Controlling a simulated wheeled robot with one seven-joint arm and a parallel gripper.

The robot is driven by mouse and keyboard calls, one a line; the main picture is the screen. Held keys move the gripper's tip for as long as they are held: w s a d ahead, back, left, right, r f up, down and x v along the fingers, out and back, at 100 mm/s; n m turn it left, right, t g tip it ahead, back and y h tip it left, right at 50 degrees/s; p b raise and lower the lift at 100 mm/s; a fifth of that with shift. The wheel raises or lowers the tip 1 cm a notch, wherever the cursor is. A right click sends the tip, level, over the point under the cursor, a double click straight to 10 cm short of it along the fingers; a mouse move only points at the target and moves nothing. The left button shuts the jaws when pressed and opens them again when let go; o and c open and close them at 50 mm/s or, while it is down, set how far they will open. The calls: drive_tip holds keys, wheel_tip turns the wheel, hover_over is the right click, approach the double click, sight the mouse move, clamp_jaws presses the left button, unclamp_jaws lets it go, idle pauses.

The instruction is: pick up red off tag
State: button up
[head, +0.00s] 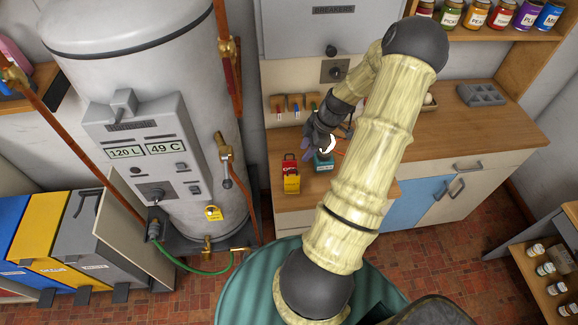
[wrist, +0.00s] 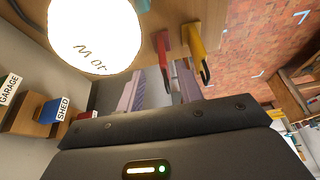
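A red tag-like item (head: 290,163) stands on the wooden counter at its left end, with a yellow one (head: 291,184) just in front of it. In the wrist view the red item (wrist: 163,55) and the yellow item (wrist: 196,45) show beyond my fingertips. Any writing on them is too small to read. My gripper (head: 316,152) is over the counter, right of the red item, above a teal item (head: 324,163). In the wrist view my gripper (wrist: 158,85) has its two lilac fingers apart with nothing between them.
A large white disc with lettering (wrist: 95,35) fills the wrist view's upper left. A rack with coloured handles (head: 295,105) is on the wall behind the counter. The water tank (head: 150,90) stands to the left. A grey tray (head: 481,95) lies on the clearer right counter.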

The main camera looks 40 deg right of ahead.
sight(295, 166)
drive_tip(key=shift+p+x, duration=0.4)
drive_tip(key=shift+x, duration=1.6)
drive_tip(key=shift+w+a+f+p, duration=0.1)
drive_tip(key=shift+a+f+p, duration=0.25)
drive_tip(key=shift+f+p, duration=0.25)
drive_tip(key=shift+p+x, duration=0.75)
drive_tip(key=shift+x, duration=1.15)
drive_tip(key=shift+c, duration=0.5)
clamp_jaws()
